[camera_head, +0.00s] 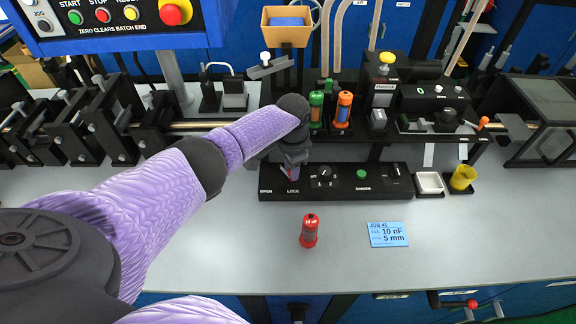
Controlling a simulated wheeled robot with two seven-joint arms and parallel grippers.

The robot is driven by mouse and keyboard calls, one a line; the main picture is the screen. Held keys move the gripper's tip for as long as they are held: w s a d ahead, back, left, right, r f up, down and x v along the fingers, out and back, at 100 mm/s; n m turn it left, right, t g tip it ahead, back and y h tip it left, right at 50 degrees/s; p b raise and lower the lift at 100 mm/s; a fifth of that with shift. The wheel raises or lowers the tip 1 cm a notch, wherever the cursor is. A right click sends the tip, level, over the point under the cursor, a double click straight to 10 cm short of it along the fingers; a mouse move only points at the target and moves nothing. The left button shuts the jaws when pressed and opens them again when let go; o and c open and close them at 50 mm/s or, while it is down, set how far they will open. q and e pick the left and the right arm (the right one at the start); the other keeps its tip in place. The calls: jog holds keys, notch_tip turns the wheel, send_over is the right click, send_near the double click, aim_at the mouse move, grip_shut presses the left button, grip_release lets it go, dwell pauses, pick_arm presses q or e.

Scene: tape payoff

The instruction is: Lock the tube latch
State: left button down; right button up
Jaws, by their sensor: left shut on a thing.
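My left gripper (291,172) reaches over the left end of the black control panel (345,190). It is shut on the small tube latch lever, which is mostly hidden by the fingers. A bit of red shows between the fingertips. The printed words OPEN and LOCK are on the panel just below, and the fingertips are above the LOCK word. The lever's exact angle cannot be told. My right gripper is not in view.
A red tube (310,231) stands on the grey bench in front of the panel, with a blue job card (388,234) to its right. Green (316,108) and orange (343,109) tubes stand behind. A white tray (429,183) and yellow cup (463,177) are right. The front bench is mostly clear.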

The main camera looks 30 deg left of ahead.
pick_arm(q)
jog(key=c, duration=0.5)
grip_release()
notch_tip(320, 180, up, 10)
jog(key=p, duration=0.3)
jog(key=shift+p, duration=0.4)
